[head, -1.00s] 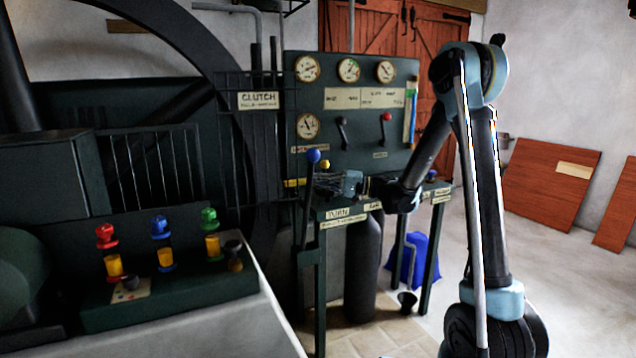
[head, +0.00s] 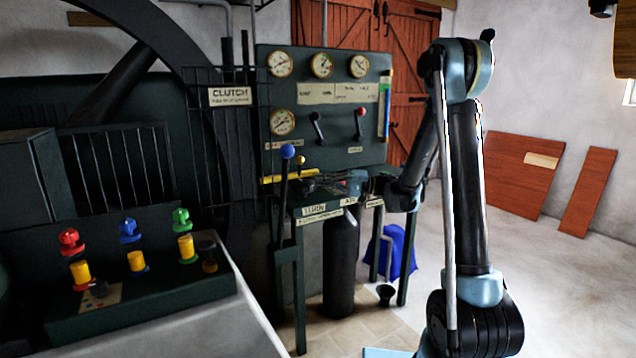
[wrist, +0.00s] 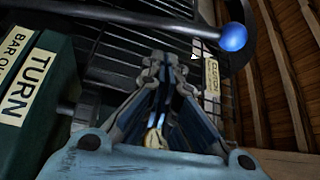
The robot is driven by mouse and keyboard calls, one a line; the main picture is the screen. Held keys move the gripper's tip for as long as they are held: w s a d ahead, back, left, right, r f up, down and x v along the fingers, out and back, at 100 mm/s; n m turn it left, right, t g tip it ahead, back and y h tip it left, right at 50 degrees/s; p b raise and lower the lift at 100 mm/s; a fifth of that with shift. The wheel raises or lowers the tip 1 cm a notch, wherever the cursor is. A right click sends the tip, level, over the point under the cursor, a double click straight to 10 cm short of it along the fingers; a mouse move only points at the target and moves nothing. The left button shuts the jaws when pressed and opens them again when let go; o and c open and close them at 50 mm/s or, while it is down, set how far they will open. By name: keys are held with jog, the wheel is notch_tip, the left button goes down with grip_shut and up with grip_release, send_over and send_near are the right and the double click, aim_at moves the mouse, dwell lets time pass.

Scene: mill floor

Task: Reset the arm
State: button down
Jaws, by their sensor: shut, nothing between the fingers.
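My arm rises at the right of the head view, folds at its elbow and comes down to the left. My gripper (head: 318,185) is at the end, pointing left over the bench with the TURN label (head: 313,210). In the wrist view my gripper (wrist: 160,62) has its fingers drawn together at the tips, with nothing held. The blue-knobbed lever (head: 285,185) stands just left of the gripper in the head view. Its blue ball (wrist: 233,37) and dark rod cross the top of the wrist view, beyond the fingertips.
A gauge panel (head: 345,95) with small levers stands behind the bench. The CLUTCH cage (head: 230,97) is to its left. A console (head: 150,305) with red, blue and green-topped fittings is at front left. A blue cloth-like item (head: 403,255) lies below the bench.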

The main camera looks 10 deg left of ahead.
dwell(0.3)
jog(key=s+d+f+m+t+h, duration=0.1)
jog(key=s+d+f+h, duration=0.4)
jog(key=s+d, duration=0.5)
jog(key=s+d+f+m+t+h, duration=0.1)
jog(key=s+d+f+h, duration=0.4)
jog(key=s+d, duration=0.5)
jog(key=s+d+f+m+t+h, duration=0.1)
jog(key=s+d+f+t+h, duration=0.2)
jog(key=d, duration=1.4)
jog(key=s+f+h, duration=0.3)
jog(key=s+h, duration=0.3)
jog(key=s, duration=0.1)
jog(key=shift+d+m, duration=0.15)
jog(key=shift+m, duration=0.15)
jog(key=shift+s, duration=0.1)
jog(key=shift+w+f, duration=0.15)
jog(key=shift+w, duration=0.3)
